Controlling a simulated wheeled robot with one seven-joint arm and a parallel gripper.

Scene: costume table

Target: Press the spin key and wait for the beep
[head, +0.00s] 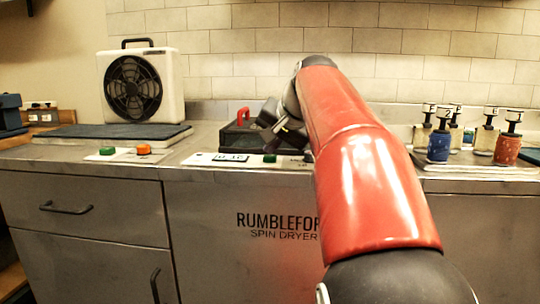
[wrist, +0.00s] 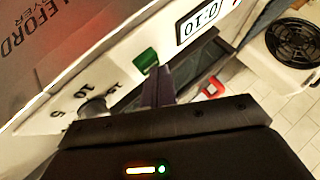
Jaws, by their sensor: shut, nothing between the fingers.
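The spin dryer's pale control panel (head: 205,159) runs along the counter's front edge. A green key (head: 270,158) sits on it, right of a small display (head: 230,158); I take it for the spin key. In the wrist view the green key (wrist: 146,59) is just beyond my fingertips, and the display (wrist: 198,20) seems to read 0:10. My gripper (wrist: 155,75) is shut and empty, its tips close to the key. I cannot tell if they touch it. In the head view my gripper (head: 283,128) is above and behind the key.
A dial knob (wrist: 93,107) is beside the green key. A red handle (head: 243,115) stands on the dark lid behind. Left are another green button (head: 107,151), an orange button (head: 144,149) and a fan (head: 135,87). Several bottles (head: 438,146) stand right of my arm.

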